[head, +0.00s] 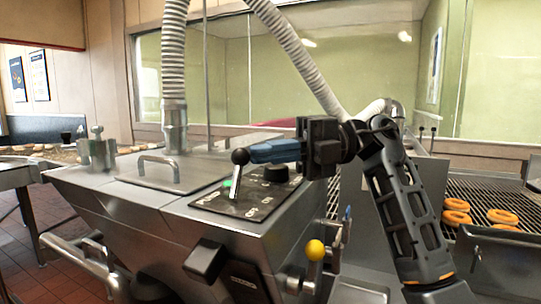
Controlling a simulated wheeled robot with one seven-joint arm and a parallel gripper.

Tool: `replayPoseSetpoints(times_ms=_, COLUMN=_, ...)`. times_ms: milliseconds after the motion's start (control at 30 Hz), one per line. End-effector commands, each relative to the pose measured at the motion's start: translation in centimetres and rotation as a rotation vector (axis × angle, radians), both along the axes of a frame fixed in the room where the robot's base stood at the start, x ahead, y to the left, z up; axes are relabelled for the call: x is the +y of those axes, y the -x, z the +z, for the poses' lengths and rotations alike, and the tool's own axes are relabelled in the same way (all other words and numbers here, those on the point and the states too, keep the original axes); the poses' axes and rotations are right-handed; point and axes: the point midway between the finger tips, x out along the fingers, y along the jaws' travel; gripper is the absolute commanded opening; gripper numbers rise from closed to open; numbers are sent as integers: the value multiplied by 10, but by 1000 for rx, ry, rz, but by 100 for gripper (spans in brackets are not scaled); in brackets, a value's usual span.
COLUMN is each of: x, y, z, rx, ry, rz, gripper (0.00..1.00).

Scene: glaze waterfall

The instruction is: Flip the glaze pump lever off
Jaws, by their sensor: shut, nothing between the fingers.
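The glaze pump lever is probably the black-knobbed lever (238,172) on the dark control panel (243,205) on top of the steel machine. Its metal shaft stands nearly upright from the panel, with the round black knob at the top. A small green light shows beside the shaft. My gripper (252,153) reaches in from the right with its blue fingers shut and empty. The fingertips are right at the knob; I cannot tell whether they touch it. A second lever with a yellow knob (315,250) sits lower on the machine's front right.
A black dial (276,173) stands on the panel just below my fingers. A handled steel lid (150,178) lies to the left, with a ribbed hose (174,50) rising behind it. Orange donuts (457,211) lie on a wire rack at right.

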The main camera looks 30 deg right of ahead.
Motion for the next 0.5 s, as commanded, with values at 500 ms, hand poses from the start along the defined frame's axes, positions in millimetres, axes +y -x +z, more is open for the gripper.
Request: replayPoseSetpoints(times_ms=500, x=23, y=18, z=15, rx=-243, ry=335, rz=2, gripper=0)
